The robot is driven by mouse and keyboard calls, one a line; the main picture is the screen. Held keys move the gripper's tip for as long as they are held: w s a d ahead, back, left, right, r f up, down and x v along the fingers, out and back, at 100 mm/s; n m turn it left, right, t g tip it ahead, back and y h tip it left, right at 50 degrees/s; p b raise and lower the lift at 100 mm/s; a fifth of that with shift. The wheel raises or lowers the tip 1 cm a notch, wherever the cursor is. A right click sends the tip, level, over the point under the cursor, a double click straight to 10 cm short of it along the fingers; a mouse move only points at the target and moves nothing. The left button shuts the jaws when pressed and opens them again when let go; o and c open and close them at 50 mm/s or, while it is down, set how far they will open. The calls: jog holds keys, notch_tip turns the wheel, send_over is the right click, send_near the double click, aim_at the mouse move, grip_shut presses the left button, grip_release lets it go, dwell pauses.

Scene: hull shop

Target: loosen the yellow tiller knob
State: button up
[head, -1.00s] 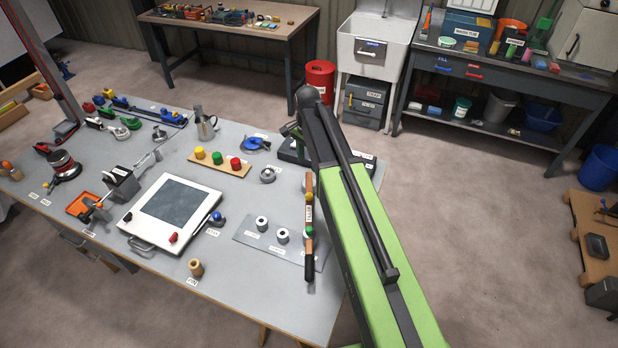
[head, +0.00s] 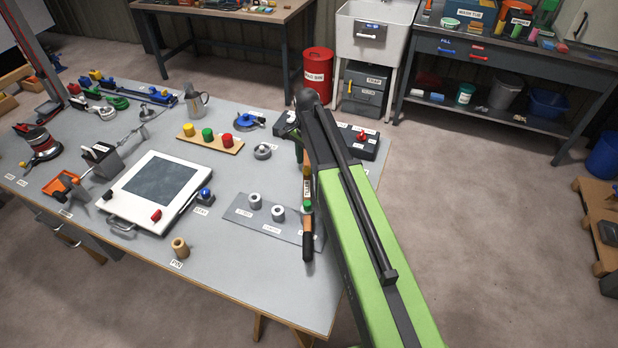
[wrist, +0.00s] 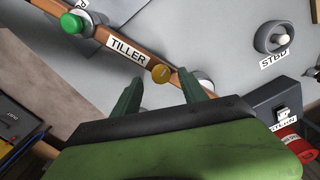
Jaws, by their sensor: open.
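The yellow tiller knob (wrist: 161,73) shows in the wrist view as a small round yellow disc on the wooden tiller (wrist: 143,57), just right of the TILLER label. My gripper (wrist: 159,78) is open, its two green fingers pointing toward the knob from either side in the picture. I cannot tell how far the fingertips are from it. A green knob (wrist: 72,22) sits farther up the tiller to the left. In the head view the tiller, with its black grip (head: 308,246), lies near the table's right edge. My arm hides most of my gripper there, and I cannot make out the yellow knob.
A dark box with a red knob (head: 361,136) stands behind my arm. A wooden strip (head: 226,149) holds yellow, green and red knobs.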

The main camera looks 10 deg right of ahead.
aim_at(307, 171)
notch_tip(307, 171, down, 3)
jog(key=shift+r+b, duration=0.2)
jog(key=shift+b, duration=0.35)
jog(key=shift+r, duration=0.15)
